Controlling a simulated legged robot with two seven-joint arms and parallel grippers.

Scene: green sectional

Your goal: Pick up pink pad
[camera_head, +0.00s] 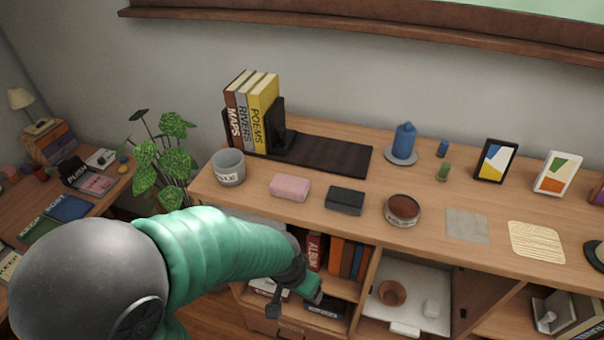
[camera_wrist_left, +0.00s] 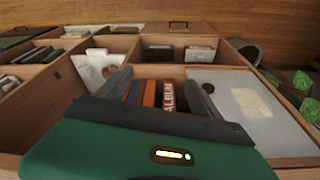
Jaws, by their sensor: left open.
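The pink pad (camera_head: 290,187) is a small block lying flat on the wooden cabinet top, between the grey cup (camera_head: 228,167) and a dark block (camera_head: 345,200). My left gripper (camera_head: 298,300) is in front of the cabinet, below its top edge, beside the open shelves. It is apart from the pad, which lies above it in the head view. In the left wrist view the fingers (camera_wrist_left: 158,90) are spread with nothing between them; books in a compartment show beyond. The pad is not seen in that view. My right gripper is not in view.
On the cabinet top (camera_head: 470,203) stand books (camera_head: 252,108) in a black bookend, a round bowl (camera_head: 402,209), a blue jar (camera_head: 404,142) and picture frames. The shelf below holds upright books (camera_head: 335,256). A leafy plant (camera_head: 165,150) stands left of the cabinet.

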